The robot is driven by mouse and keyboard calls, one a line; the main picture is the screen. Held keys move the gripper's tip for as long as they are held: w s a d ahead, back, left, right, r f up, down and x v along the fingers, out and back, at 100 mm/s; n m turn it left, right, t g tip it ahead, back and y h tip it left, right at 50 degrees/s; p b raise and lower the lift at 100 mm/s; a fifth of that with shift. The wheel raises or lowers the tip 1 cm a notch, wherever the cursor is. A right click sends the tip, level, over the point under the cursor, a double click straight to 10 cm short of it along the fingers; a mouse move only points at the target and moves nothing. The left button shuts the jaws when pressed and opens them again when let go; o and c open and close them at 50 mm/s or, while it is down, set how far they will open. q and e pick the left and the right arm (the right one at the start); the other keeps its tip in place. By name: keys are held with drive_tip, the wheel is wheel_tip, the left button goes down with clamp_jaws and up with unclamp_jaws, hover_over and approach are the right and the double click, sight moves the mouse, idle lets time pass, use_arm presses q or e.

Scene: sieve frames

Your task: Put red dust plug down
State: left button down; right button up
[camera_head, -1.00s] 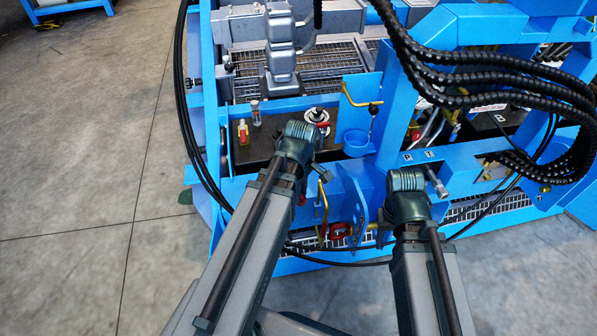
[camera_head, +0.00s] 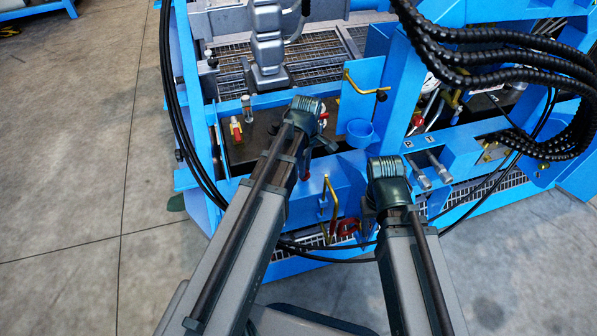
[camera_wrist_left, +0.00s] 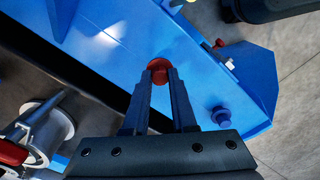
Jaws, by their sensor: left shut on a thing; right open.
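The red dust plug (camera_wrist_left: 159,66) is between the two fingertips of my left gripper (camera_wrist_left: 161,78) in the left wrist view. The gripper is shut on it, above a blue frame surface; I cannot tell whether the plug touches that surface. In the head view my left gripper's wrist (camera_head: 306,106) is over the front of the blue machine, and its arm hides most of the fingers. My right gripper (camera_head: 386,178) is further right, close to the machine's front, left of the metal couplings under the P and T marks. It is open, its fingers mostly hidden.
Metal couplings (camera_head: 432,168) stick out of the blue front panel. Thick black hoses (camera_head: 500,62) hang at the upper right. Open concrete floor (camera_head: 80,170) lies at the left.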

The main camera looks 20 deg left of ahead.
use_arm(q)
drive_tip(key=shift+f, duration=0.5)
drive_tip(key=shift+r, duration=0.15)
use_arm(e)
drive_tip(key=shift+a+f, duration=0.15)
drive_tip(key=shift+f, duration=0.25)
use_arm(q)
drive_tip(key=c, duration=0.7)
unclamp_jaws()
use_arm(e)
drive_tip(key=shift+f, duration=0.15)
